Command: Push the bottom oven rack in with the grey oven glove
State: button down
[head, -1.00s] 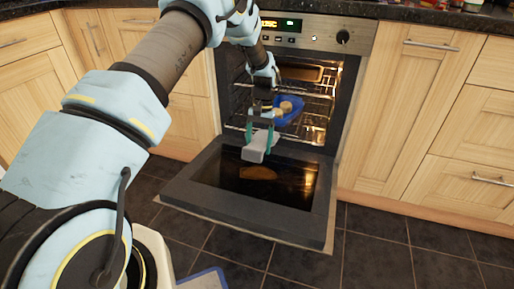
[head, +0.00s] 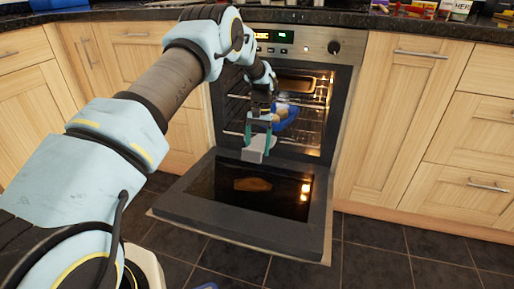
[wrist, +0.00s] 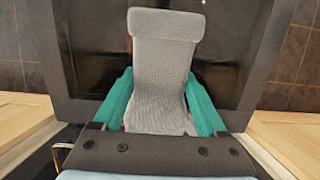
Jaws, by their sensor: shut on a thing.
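The grey oven glove (wrist: 162,75) is held between the teal fingers of my gripper (wrist: 160,105) in the wrist view. In the head view, my gripper (head: 258,132) points down at the oven opening, with the glove (head: 253,149) hanging over the inner edge of the door. The oven (head: 284,42) is open. The bottom rack (head: 312,134) shows only partly, behind and right of my gripper. I cannot tell whether the glove touches it. A blue dish (head: 287,119) with pale items sits inside the oven, partly hidden by my arm.
The oven door (head: 235,225) is folded down in front of the opening. A baking tin (head: 297,86) sits higher in the oven. Wooden cupboards (head: 395,120) stand on both sides. The dark tiled floor (head: 375,255) in front right is clear.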

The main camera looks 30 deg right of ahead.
aim_at(262, 141)
jog(key=shift+w+d+f+b, duration=0.15)
jog(key=shift+w+d+b, duration=0.85)
jog(key=shift+w, duration=0.05)
jog(key=shift+w+d+f+b, duration=0.15)
jog(key=shift+w+d+b, duration=0.8)
jog(key=shift+w+b, duration=0.05)
jog(key=shift+w+d+r+b, duration=0.1)
jog(key=shift+w+d+b, duration=0.25)
jog(key=shift+b, duration=0.2)
jog(key=shift+w+d+r, duration=0.1)
jog(key=shift+w+r, duration=0.05)
jog(key=shift+r, duration=0.1)
jog(key=shift+r, duration=0.15)
jog(key=shift+p, duration=0.55)
jog(key=s+a+p, duration=0.1)
jog(key=p, duration=0.1)
jog(key=shift+s+a+p, duration=0.95)
jog(key=shift+s+p, duration=0.1)
jog(key=shift+p, duration=0.25)
jog(key=shift+s+a+f, duration=0.2)
jog(key=shift+s+a, duration=0.1)
